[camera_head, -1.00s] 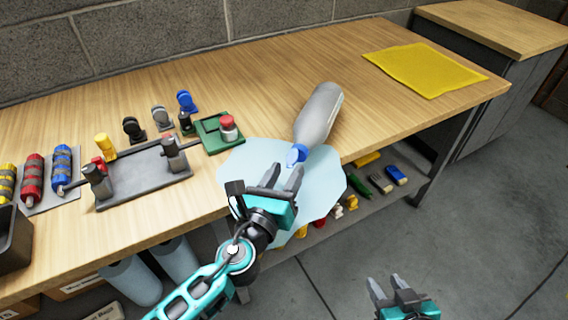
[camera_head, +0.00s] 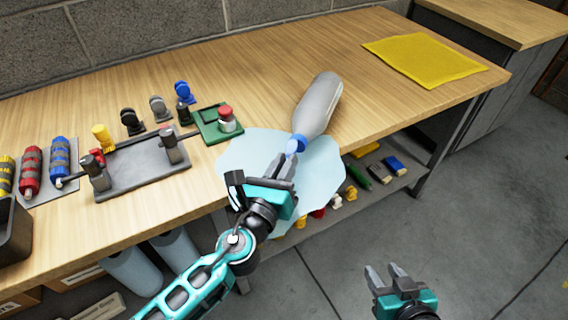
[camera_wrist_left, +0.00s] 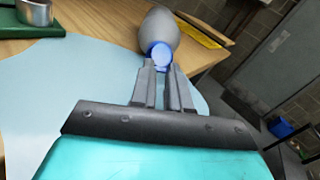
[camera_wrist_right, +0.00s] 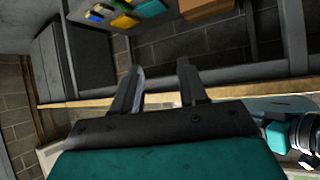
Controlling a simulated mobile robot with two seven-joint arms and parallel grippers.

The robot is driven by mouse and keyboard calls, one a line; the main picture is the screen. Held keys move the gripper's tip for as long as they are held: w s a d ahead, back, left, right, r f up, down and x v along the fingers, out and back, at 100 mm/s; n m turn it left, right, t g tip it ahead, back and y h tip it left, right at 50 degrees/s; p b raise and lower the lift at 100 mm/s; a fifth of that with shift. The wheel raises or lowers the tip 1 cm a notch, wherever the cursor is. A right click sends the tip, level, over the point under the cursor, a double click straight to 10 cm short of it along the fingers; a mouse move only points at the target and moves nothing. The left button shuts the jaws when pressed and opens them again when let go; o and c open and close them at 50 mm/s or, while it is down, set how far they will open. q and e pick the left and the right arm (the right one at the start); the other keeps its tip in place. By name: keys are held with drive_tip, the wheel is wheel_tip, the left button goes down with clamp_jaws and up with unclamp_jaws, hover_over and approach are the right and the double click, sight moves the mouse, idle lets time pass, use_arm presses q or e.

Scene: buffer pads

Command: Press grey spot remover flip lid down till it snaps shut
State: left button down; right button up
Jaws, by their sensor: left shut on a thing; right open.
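A grey bottle (camera_head: 319,105) with a blue cap lies on the wooden workbench, its cap end towards the front edge. It also shows in the left wrist view (camera_wrist_left: 160,28). The blue flip lid (camera_head: 292,148) juts out from the cap towards my left gripper (camera_head: 284,160). My left gripper's fingers are close together at the lid and shut on it; the tips (camera_wrist_left: 160,66) partly cover it in the left wrist view. My right gripper (camera_head: 384,270) is open and empty, in front of the bench, away from the bottle.
A pale blue sheet (camera_head: 245,155) lies under the left gripper and hangs over the bench edge. A green tray (camera_head: 208,132) and a grey rack (camera_head: 140,178) stand left. A yellow cloth (camera_head: 425,60) lies at the back right. The shelf below holds small items.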

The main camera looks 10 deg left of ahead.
use_arm(q)
drive_tip(key=shift+w+d+f+n+t+y+b, duration=0.25)
drive_tip(key=shift+t+b, duration=0.5)
drive_tip(key=shift+b, duration=2)
drive_tip(key=shift+f+n+t+y+b, duration=0.2)
drive_tip(key=shift+f+t+b, duration=0.45)
drive_tip(key=shift+b, duration=2.15)
drive_tip(key=shift+w+d+f+n+t+y+b, duration=0.2)
drive_tip(key=shift+t+b, duration=0.7)
drive_tip(key=shift+b, duration=1.85)
use_arm(e)
drive_tip(key=w+a+f+y, duration=0.1)
drive_tip(key=a+f, duration=0.2)
drive_tip(key=f, duration=0.7)
drive_tip(key=shift+w+a+f, duration=0.15)
drive_tip(key=shift+w+f, duration=0.15)
drive_tip(key=shift+f, duration=0.1)
use_arm(q)
drive_tip(key=c, duration=1.1)
unclamp_jaws()
use_arm(e)
drive_tip(key=shift+s+d+f, duration=0.1)
drive_tip(key=shift+d+f, duration=0.1)
use_arm(q)
drive_tip(key=shift+a, duration=0.1)
use_arm(e)
drive_tip(key=shift+s+f, duration=0.1)
drive_tip(key=shift+s, duration=0.05)
